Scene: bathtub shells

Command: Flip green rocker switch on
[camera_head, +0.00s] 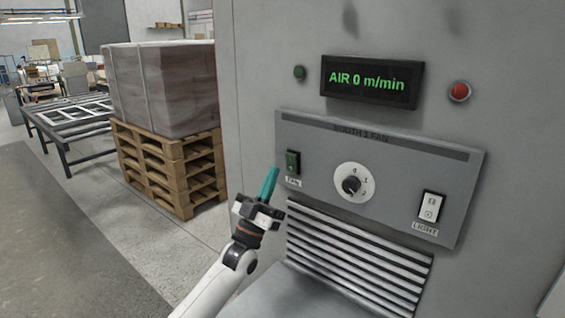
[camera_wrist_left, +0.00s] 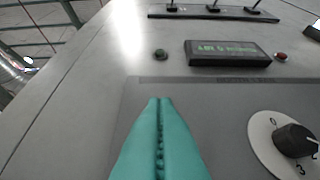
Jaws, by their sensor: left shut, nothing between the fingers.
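The green rocker switch (camera_head: 292,162) sits at the left of the grey control panel (camera_head: 400,178), above a label reading FAN. My left gripper (camera_head: 268,182) is shut and empty, its teal fingers pointing up just left of and a little below the switch in the head view. In the left wrist view the shut fingers (camera_wrist_left: 158,125) cover the lower middle, and the switch is not visible there. I cannot tell whether the fingertips touch the panel. My right gripper is not in view.
The panel has a rotary knob (camera_head: 352,184) and a white LIGHT switch (camera_head: 431,206). Above are a display (camera_head: 371,81) reading AIR 0 m/min, a dark green button (camera_head: 299,72) and a red button (camera_head: 459,91). Vent slats (camera_head: 350,265) lie below. Pallets (camera_head: 168,172) with a wrapped load stand left.

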